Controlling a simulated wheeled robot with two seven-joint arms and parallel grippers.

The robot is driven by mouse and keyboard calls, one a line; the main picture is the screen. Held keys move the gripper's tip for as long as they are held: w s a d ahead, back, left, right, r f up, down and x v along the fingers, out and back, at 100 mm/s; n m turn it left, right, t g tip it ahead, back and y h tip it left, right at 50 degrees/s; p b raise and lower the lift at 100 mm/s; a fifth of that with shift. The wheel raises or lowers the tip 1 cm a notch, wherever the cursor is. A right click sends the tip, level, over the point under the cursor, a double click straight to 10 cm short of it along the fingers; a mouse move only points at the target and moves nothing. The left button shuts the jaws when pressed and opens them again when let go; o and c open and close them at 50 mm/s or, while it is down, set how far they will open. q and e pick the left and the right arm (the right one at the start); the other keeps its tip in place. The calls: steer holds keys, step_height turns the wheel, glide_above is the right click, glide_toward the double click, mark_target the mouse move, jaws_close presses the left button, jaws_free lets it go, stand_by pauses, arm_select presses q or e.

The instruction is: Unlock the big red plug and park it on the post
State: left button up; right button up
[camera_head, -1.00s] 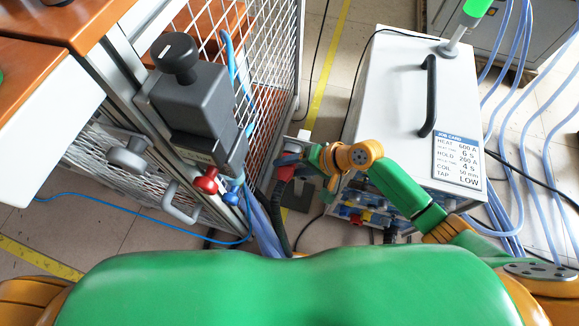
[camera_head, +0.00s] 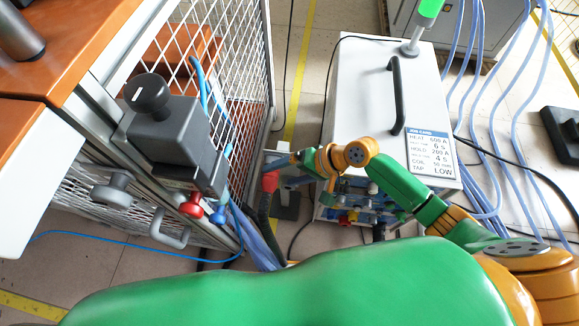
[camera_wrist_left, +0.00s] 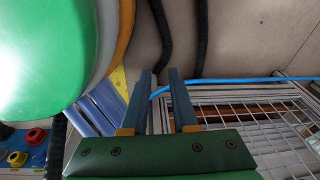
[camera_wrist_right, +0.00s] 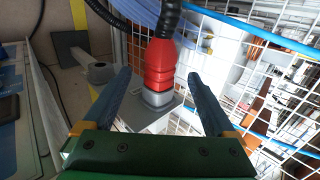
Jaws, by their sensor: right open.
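The big red plug (camera_head: 270,182) is low between the mesh cage and the white heater cabinet, with a black cable running from it. In the right wrist view the red plug (camera_wrist_right: 159,68) sits on a grey collar over a pale grey block (camera_wrist_right: 146,117). My right gripper (camera_head: 282,160) is open beside the plug. In the right wrist view its fingers appear on either side of the plug, with no clear contact. My left gripper (camera_wrist_left: 160,72) shows only in its wrist view, its fingers apart and empty. I cannot tell which part is the post or whether the plug is locked.
The white cabinet (camera_head: 360,90) stands right of the plug, with coloured connectors (camera_head: 350,215) on its front. The mesh cage (camera_head: 235,70) and a grey unit with a red knob (camera_head: 191,205) stand left. Blue hoses and black cables crowd the plug.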

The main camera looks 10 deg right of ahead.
steer(key=shift+v, duration=1.5)
